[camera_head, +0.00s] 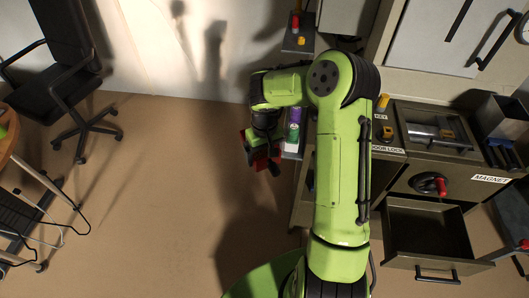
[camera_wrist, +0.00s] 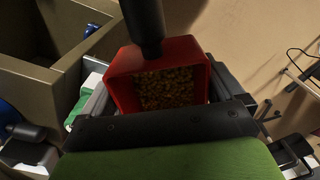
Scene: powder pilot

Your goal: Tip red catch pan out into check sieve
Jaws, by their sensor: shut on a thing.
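The red catch pan (camera_wrist: 190,49) is in the wrist view, its open side facing the camera. Brown-yellow granules (camera_wrist: 167,89) lie inside it. A black cylindrical part (camera_wrist: 143,22) crosses its far rim; I cannot tell what it belongs to. In the head view, my gripper (camera_head: 268,162) is shut on the pan, left of the cabinet and above the floor. I cannot pick out the check sieve in either view.
A drawer (camera_head: 430,232) stands open below the cabinet counter on the right. A purple-and-green container (camera_head: 294,126) stands close to my gripper's right. An office chair (camera_head: 75,70) is at far left. The floor (camera_head: 150,190) between is clear.

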